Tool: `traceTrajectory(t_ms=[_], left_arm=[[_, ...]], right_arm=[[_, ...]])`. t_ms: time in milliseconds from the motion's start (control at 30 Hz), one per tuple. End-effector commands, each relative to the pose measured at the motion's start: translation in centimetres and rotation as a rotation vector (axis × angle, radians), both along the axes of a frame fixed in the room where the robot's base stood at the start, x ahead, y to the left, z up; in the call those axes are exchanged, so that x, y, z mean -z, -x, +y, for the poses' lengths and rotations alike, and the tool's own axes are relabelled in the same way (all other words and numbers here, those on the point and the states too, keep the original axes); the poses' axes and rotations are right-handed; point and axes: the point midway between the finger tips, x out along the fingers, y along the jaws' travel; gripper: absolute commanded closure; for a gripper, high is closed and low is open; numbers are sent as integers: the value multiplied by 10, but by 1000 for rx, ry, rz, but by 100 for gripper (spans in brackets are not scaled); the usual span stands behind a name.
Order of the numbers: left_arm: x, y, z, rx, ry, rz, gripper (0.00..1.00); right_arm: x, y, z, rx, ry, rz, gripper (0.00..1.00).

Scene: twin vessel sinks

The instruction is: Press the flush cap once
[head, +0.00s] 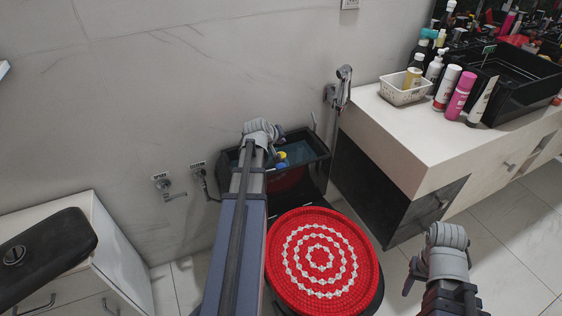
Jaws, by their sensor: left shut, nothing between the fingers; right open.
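A black toilet tank (310,165) stands open at the top against the wall, with bluish water inside. A small yellow and blue part (281,159) shows inside it, just right of my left arm; I cannot tell whether it is the flush cap. My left gripper (262,130) is shut and empty, over the back left part of the tank. Whether it touches anything is unclear, and my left arm hides the tank's left part. My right gripper (446,238) is open and empty, low at the right, away from the tank.
A round red cover with white rings (320,258) lies on the toilet in front of the tank. A white counter (400,125) at the right holds a basket (400,93), bottles and a black sink (525,85). A white cabinet (115,262) stands at the left.

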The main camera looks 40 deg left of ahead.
Motion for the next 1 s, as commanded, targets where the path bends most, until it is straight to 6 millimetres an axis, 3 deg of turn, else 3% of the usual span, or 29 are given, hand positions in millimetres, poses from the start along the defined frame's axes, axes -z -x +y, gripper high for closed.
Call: traceTrajectory(t_ms=[33,267,1000], left_arm=[[15,0,0,0,0,0,100],[36,0,0,0,0,0,100],[37,0,0,0,0,0,100]], right_arm=[[15,0,0,0,0,0,50],[36,0,-1,-1,4,-1,50],[37,0,-1,-1,6,-2,50]])
